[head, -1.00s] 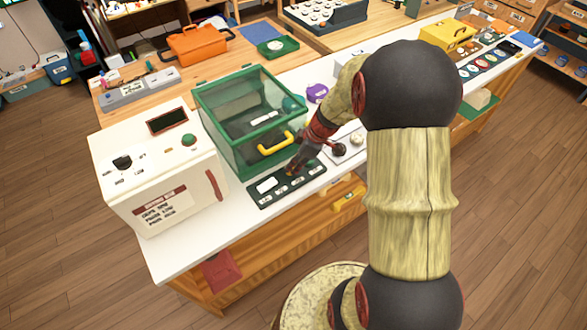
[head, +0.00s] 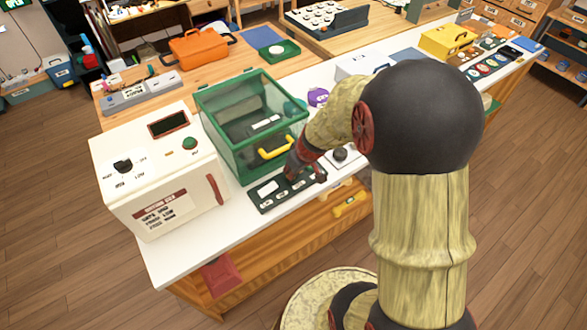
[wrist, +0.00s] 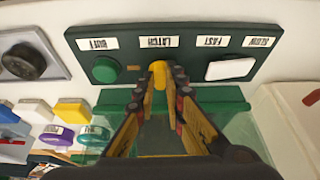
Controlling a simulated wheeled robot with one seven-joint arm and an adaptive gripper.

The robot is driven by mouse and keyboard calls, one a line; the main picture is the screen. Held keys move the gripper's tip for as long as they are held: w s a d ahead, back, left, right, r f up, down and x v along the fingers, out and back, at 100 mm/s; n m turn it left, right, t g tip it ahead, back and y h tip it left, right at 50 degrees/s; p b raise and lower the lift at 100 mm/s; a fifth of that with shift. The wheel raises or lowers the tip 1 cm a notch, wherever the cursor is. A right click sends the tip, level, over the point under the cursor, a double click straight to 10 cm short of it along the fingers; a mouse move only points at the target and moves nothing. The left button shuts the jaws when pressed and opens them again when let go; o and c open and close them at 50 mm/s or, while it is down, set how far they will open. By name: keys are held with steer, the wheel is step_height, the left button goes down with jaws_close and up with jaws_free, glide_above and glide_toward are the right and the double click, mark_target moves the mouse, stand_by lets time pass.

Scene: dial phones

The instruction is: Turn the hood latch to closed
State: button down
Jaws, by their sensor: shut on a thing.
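The hood latch is a small yellow knob (wrist: 158,72) under the LATCH label on a dark green panel (wrist: 210,42) in the wrist view. My gripper (wrist: 159,84) has its two fingertips closed around the knob, one on each side. The fingers hide part of the knob, so its exact angle is hard to read. In the head view my gripper (head: 308,175) is low over the panel (head: 262,203), and the latch is hidden. The hood (head: 252,112) is a clear box with a green frame and a yellow handle, standing behind the panel with its lid down.
A green round button (wrist: 106,70) and a white rocker (wrist: 230,69) flank the latch. A grey panel with a black dial (wrist: 28,60) is beside it. A white machine (head: 155,170) stands left of the hood. Floor in front of the counter is clear.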

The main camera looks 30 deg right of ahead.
stand_by(0.4)
steer(key=c, duration=2.1)
jaws_free()
steer(key=shift+c, duration=0.2)
steer(key=shift+r, duration=0.1)
steer(key=v, duration=1.1)
steer(key=shift+s+r, duration=0.25)
steer(key=shift+r, duration=0.1)
steer(key=shift+a, duration=0.15)
